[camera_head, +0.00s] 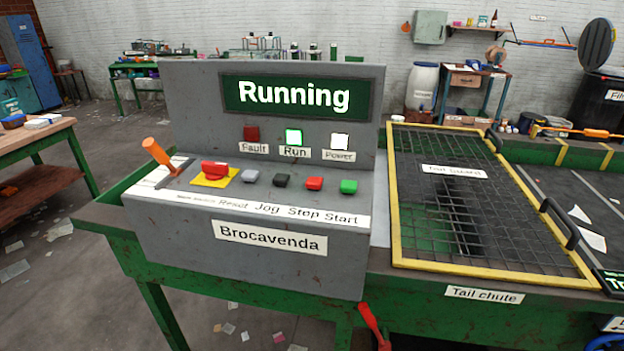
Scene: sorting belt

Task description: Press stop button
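The grey control panel (190,100) marked "Brocavenda" stands on a green bench, its screen (292,94) reading "Running". The red stop button (314,184) sits on the sloped ledge, above the label "Stop". The black jog button (282,181) is to its left and the green start button (349,187) to its right. A grey reset button (250,176) is further left. My gripper is not in view.
A red switch (214,169) on a yellow plate and an orange lever (157,153) stand at the ledge's left. A yellow-framed mesh guard (480,195) lies right of the panel. A red handle (371,323) sticks out below the bench edge.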

